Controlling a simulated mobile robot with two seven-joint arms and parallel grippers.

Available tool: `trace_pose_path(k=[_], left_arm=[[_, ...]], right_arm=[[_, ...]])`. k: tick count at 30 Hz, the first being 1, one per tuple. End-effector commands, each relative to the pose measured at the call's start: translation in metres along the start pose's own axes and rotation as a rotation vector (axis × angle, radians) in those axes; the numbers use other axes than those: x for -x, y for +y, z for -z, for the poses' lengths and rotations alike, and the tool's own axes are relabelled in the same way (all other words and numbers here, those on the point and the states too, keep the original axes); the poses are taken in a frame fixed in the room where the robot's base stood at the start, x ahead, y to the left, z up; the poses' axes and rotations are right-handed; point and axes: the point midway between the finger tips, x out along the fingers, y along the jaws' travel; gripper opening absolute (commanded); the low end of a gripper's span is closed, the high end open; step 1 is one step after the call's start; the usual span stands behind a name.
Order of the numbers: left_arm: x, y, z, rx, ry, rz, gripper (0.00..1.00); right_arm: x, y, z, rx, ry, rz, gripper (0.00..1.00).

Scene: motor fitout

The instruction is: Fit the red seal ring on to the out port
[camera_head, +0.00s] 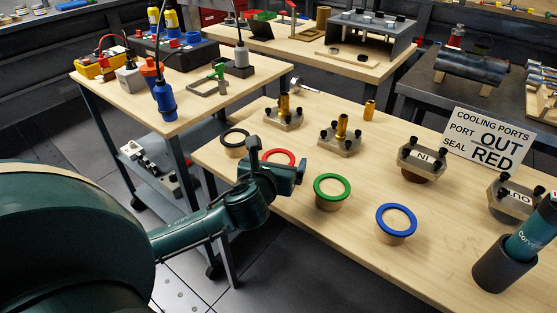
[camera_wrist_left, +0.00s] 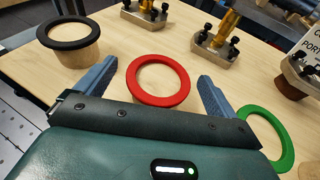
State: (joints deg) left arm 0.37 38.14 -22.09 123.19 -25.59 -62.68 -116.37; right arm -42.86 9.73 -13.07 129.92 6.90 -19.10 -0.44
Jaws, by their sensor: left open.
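The red seal ring (camera_head: 287,153) sits on a round wooden stand on the table, partly hidden by my left gripper (camera_head: 278,163) in the head view. In the left wrist view the ring (camera_wrist_left: 158,100) lies between the two open fingers, with gaps on both sides. My left gripper (camera_wrist_left: 156,75) holds nothing. At the right of the table, a metal port block (camera_head: 513,198) with black knobs carries an upside-down label that seems to read OUT. Another block (camera_head: 421,160) has an upside-down label reading IN. My right gripper is not in view.
Black (camera_head: 235,138), green (camera_head: 332,187) and blue (camera_head: 396,220) rings sit on similar stands nearby. A sign (camera_head: 487,139) reads OUT, RED. Brass fittings on blocks (camera_head: 340,137) stand behind.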

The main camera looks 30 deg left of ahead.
Motion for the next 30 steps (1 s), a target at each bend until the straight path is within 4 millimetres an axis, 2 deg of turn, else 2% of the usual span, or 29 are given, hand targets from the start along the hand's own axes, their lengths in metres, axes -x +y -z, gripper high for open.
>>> trace_pose_path(k=[4,21,27,30], left_arm=[[0.0004,-0.0001,-0.0001,0.000,0.000,0.000,0.94],[0.0007,-0.0001,0.0002,0.000,0.001,0.000,0.48],[0.0009,-0.0001,-0.0005,0.000,0.000,0.000,0.48],[0.0029,-0.0001,-0.0078,0.000,-0.002,0.000,0.48]], right_arm=[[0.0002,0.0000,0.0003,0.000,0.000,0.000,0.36],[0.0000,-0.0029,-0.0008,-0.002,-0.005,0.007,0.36],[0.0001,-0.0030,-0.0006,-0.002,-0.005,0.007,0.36],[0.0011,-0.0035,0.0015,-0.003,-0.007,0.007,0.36]])
